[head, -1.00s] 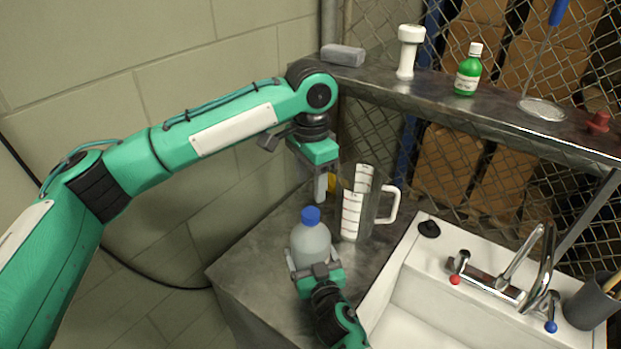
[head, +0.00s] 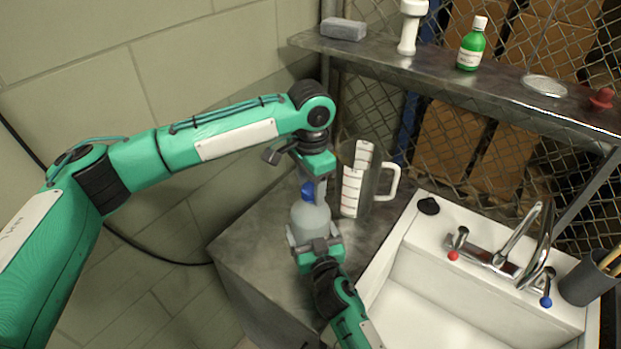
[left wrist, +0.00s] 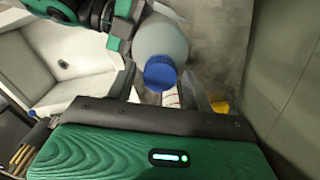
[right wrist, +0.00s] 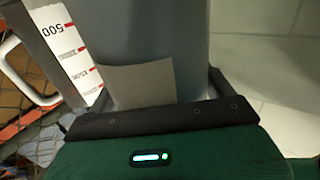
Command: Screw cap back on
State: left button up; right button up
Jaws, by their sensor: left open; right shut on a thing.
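A translucent bottle (head: 311,219) stands upright on the metal counter, with a blue cap (head: 308,192) at its mouth. In the left wrist view the cap (left wrist: 160,73) is on top of the bottle (left wrist: 160,40). My left gripper (head: 314,190) is open at the cap, one finger on each side of it; I cannot tell whether they touch it. My right gripper (head: 314,244) is shut on the bottle body from the front. The bottle fills much of the right wrist view (right wrist: 150,40). How far the cap is threaded cannot be seen.
A measuring jug (head: 362,185) stands close behind the bottle. The white sink (head: 425,290) with its tap (head: 515,250) and a black stopper (head: 428,206) is to the right. A shelf (head: 470,88) above holds a green bottle (head: 472,45) and other items.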

pick_arm(q)
jog(key=c, duration=1)
jog(key=o, duration=1.2)
jog(key=shift+c, duration=0.2)
notch_tip(320, 180, up, 12)
